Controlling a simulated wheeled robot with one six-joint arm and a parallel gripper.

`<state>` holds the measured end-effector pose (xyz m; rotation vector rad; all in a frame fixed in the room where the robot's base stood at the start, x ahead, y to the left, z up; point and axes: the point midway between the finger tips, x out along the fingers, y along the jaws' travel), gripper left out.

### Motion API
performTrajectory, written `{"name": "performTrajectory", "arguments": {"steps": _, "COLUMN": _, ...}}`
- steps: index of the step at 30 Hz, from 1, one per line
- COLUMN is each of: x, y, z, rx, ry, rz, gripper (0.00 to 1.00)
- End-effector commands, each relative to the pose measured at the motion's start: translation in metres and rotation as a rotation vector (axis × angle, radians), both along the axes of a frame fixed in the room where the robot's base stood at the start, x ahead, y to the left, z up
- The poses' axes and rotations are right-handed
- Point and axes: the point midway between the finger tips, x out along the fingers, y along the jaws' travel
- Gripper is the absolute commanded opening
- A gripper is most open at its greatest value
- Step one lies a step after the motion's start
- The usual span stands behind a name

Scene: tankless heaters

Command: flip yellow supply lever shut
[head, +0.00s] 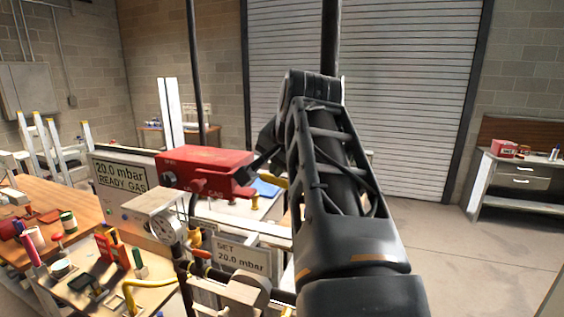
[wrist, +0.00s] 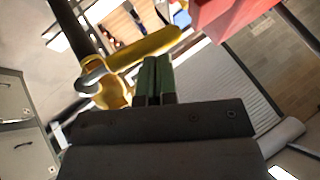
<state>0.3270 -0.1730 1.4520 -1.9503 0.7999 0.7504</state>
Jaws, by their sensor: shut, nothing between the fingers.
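The yellow supply lever (wrist: 145,53) shows in the wrist view. It runs slantwise from a yellow valve body (wrist: 113,94) with a grey metal fitting, beside a black pipe (wrist: 72,28). My gripper (wrist: 157,64) has its two green-tipped fingers together, with nothing held between them. The fingertips lie right by the lever's middle in the picture; I cannot tell whether they touch it. In the head view my arm hides the fingertips, and I cannot make out the lever for certain among the yellow parts below the red box.
A red box (head: 205,168) stands close to the gripper and also shows in the wrist view (wrist: 225,14). A cluttered workbench (head: 75,210) is at left. The right floor is clear.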

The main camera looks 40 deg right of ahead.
Motion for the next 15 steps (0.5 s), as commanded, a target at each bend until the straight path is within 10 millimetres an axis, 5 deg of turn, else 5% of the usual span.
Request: {"name": "performTrajectory", "arguments": {"steps": 15, "x": 0.005, "y": 0.006, "z": -0.019, "rx": 0.001, "ry": 0.001, "rz": 0.003, "gripper": 0.00}}
